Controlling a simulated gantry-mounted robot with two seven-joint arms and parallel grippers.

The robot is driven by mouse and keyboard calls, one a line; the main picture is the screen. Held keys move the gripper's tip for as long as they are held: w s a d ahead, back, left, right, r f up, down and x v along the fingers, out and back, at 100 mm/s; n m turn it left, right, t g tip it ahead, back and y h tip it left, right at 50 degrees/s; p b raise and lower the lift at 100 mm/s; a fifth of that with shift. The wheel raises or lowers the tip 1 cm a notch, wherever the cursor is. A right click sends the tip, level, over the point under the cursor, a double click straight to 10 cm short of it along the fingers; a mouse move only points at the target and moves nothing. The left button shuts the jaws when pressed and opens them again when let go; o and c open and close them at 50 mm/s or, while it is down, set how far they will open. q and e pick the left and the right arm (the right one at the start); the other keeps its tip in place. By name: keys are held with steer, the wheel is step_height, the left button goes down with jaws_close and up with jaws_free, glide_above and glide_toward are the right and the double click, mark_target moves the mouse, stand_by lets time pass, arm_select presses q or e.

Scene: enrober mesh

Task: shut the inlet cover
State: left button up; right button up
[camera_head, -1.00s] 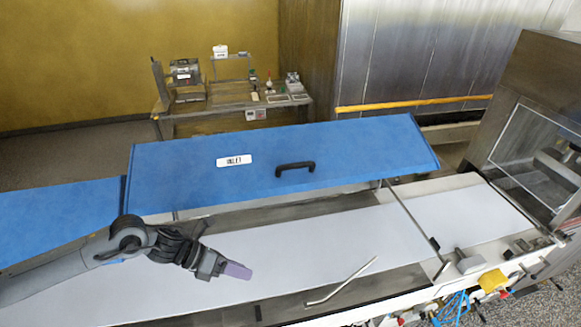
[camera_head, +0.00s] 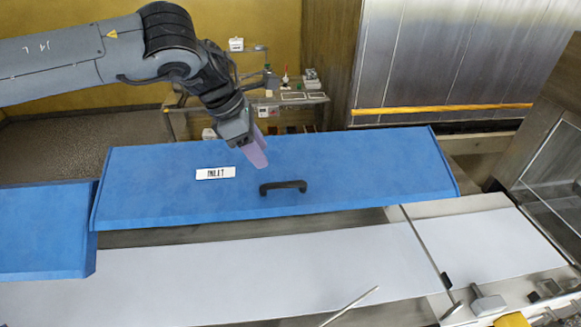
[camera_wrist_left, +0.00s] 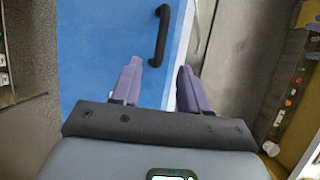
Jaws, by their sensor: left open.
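The inlet cover (camera_head: 350,165) is a broad blue panel with a white INLET label (camera_head: 215,173). A gap and a dark strip show below its front edge, above the white belt. Its black bar handle (camera_head: 283,187) stands near the front middle. My left gripper (camera_head: 257,160) hangs over the cover, just behind and left of the handle in the head view, and does not appear to touch it. In the left wrist view the gripper (camera_wrist_left: 160,83) is open and empty, with purple fingers apart and the handle (camera_wrist_left: 161,36) ahead of them. My right gripper is not in view.
Another blue cover (camera_head: 45,230) adjoins at the left. The white belt (camera_head: 270,265) runs along the front, with a thin metal rod (camera_head: 350,303) over it. A bench with small equipment (camera_head: 290,97) stands behind. A dark-framed glazed housing (camera_head: 555,150) is at the right.

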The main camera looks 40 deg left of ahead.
mark_target(279, 183)
arm_select(q)
steer(key=p+x, duration=0.1)
steer(key=x, duration=0.2)
steer(key=shift+s+f, duration=0.15)
steer(key=p+x, duration=0.1)
steer(key=x, duration=0.4)
steer(key=shift+d+f+p, duration=0.1)
steer(key=shift+f+p, duration=0.25)
steer(key=shift+f, duration=0.05)
steer(key=shift+w+d+f, duration=0.15)
steer(key=shift+w+f, duration=0.2)
steer(key=shift+f, duration=0.3)
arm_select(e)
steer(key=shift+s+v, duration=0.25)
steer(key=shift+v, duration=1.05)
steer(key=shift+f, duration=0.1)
arm_select(q)
jaws_close()
